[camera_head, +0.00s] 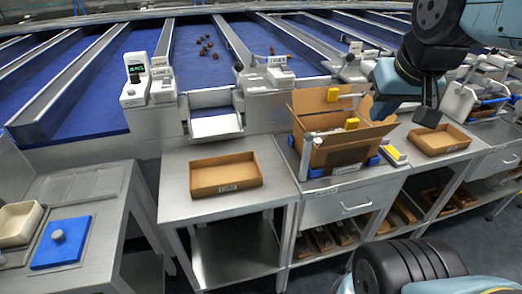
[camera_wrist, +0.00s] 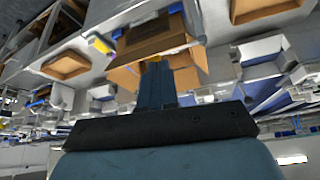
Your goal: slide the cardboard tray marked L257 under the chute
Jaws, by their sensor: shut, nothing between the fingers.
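A shallow open cardboard tray (camera_head: 226,190) with a small front label sits on the left steel table, below and in front of a metal chute (camera_head: 214,126). It looks empty; its label is too small to read surely. It also shows at the top right of the upside-down wrist view (camera_wrist: 266,17). A second similar tray (camera_head: 440,150) stands on the right table, also seen at left in the wrist view (camera_wrist: 68,66). My gripper (camera_head: 427,117) is shut and empty, raised right of the large carton, away from the left tray. Its fingers (camera_wrist: 157,70) show in the wrist view.
A tall open carton (camera_head: 340,135) in a frame stands between the two trays. A yellow-topped item (camera_head: 395,156) lies beside it. A scale-like display (camera_head: 135,80) stands left of the chute. The left table has free steel around its tray.

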